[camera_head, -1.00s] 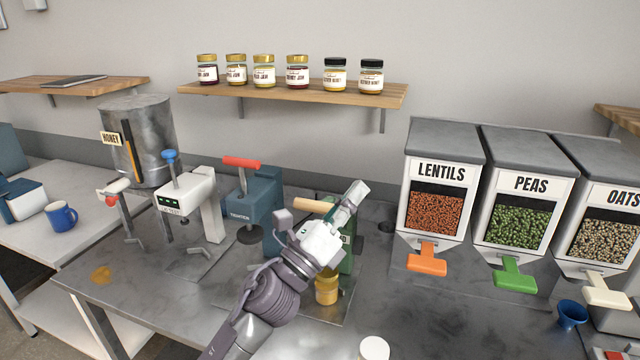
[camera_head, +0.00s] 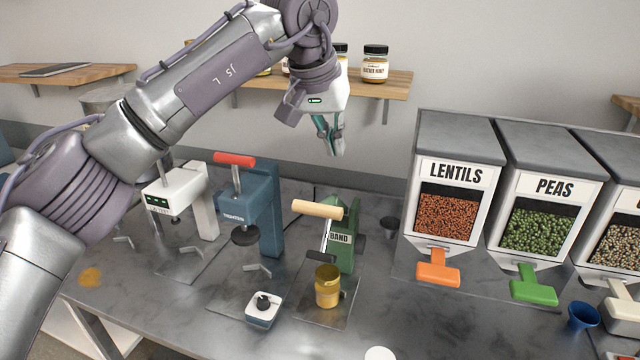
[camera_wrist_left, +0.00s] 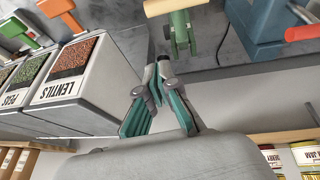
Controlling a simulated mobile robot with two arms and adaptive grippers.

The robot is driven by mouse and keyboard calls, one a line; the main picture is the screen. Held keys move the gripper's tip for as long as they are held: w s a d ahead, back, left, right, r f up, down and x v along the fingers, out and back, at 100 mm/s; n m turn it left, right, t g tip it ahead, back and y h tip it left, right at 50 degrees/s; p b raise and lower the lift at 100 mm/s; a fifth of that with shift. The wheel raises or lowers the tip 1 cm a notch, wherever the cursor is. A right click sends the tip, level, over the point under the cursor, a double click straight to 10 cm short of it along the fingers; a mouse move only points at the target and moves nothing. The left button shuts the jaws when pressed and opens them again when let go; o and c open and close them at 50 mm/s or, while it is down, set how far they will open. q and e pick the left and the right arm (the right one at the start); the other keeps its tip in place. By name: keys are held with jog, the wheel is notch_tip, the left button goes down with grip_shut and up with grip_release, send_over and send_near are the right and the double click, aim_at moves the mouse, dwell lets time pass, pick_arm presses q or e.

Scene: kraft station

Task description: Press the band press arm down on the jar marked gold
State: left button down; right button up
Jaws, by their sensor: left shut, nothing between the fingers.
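The green band press (camera_head: 343,240) stands on the counter, marked BAND. Its arm has a wooden handle (camera_head: 318,209), which is raised at the front. My left gripper (camera_head: 336,151) is shut and empty, in the air above and behind the press, apart from the handle. In the left wrist view the gripper's fingers (camera_wrist_left: 158,75) point toward the wooden handle (camera_wrist_left: 170,6), which is cut by the top edge. My right gripper is not in view.
The blue tighten press (camera_head: 262,205) with a red handle stands left of the band press. Lentils (camera_head: 450,200) and peas (camera_head: 535,215) dispensers stand to the right. A shelf (camera_head: 395,84) with jars is behind my arm.

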pick_arm(q)
jog(key=shift+w+a+r+y, duration=0.2)
jog(key=shift+a+r+y, duration=0.5)
jog(key=shift+a+r, duration=0.4)
jog(key=shift+a+f, duration=0.1)
jog(key=shift+f, duration=0.05)
jog(key=p, duration=0.4)
send_over(323, 202)
jog(key=w, duration=0.1)
jog(key=f, duration=0.8)
jog(key=shift+w+d+f, duration=0.15)
jog(key=shift+d+f, duration=0.05)
jog(key=shift+f, duration=0.15)
jog(key=shift+s+a+f+p, duration=0.15)
jog(key=shift+s+f+p, duration=0.1)
jog(key=shift+s+f, duration=0.25)
jog(key=shift+s+a+f+p, duration=0.15)
jog(key=shift+s+f+p, duration=0.05)
jog(key=shift+s+f, duration=0.3)
jog(key=shift+s+a+f, duration=0.2)
jog(key=shift+s+f, duration=0.1)
jog(key=shift+s, duration=0.15)
jog(key=shift+f, duration=0.15)
